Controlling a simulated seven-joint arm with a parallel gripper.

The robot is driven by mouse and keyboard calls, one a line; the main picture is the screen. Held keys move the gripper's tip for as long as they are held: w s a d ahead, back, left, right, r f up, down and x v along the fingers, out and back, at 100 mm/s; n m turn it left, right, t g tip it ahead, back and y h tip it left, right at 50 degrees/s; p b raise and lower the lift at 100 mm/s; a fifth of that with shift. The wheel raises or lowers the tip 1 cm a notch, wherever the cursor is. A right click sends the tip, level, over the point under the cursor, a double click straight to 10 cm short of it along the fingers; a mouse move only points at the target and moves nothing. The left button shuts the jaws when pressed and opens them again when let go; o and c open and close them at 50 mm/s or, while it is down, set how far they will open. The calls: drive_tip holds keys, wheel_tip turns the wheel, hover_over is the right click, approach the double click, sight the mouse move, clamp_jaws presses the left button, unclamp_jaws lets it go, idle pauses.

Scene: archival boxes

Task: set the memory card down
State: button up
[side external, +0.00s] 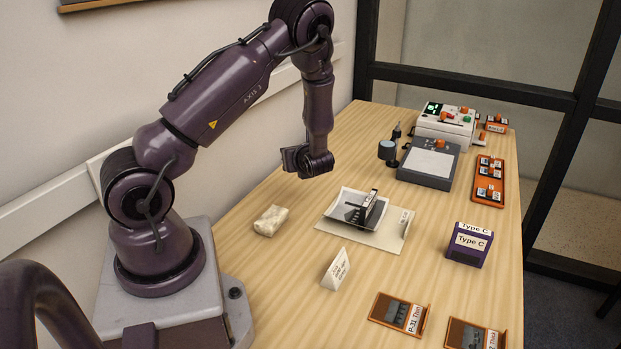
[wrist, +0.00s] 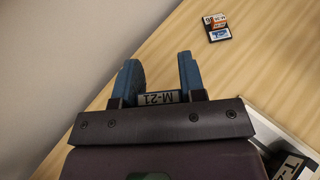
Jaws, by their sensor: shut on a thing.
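My gripper (side external: 292,160) hangs above the table's wall side in the side view, high and clear of the tabletop. I cannot match this stack to the side view.
A pale lump (side external: 270,220), a tent sign (side external: 336,268), a purple Type C box (side external: 468,245) and orange trays (side external: 383,306) stand nearer. Devices (side external: 430,163) fill the far end. Wood between them is bare.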

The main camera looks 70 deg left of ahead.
hover_over(310, 186)
drive_tip(key=f, duration=0.6)
drive_tip(key=shift+s+d+f, duration=0.2)
drive_tip(key=shift+d+f, duration=0.05)
drive_tip(key=shift+f, duration=0.05)
drive_tip(key=shift+w+a+f, duration=0.1)
drive_tip(key=shift+f, duration=0.8)
drive_tip(key=shift+w+a+f, duration=0.1)
drive_tip(key=shift+f, duration=0.8)
drive_tip(key=shift+f, duration=0.1)
drive_tip(key=o, duration=0.9)
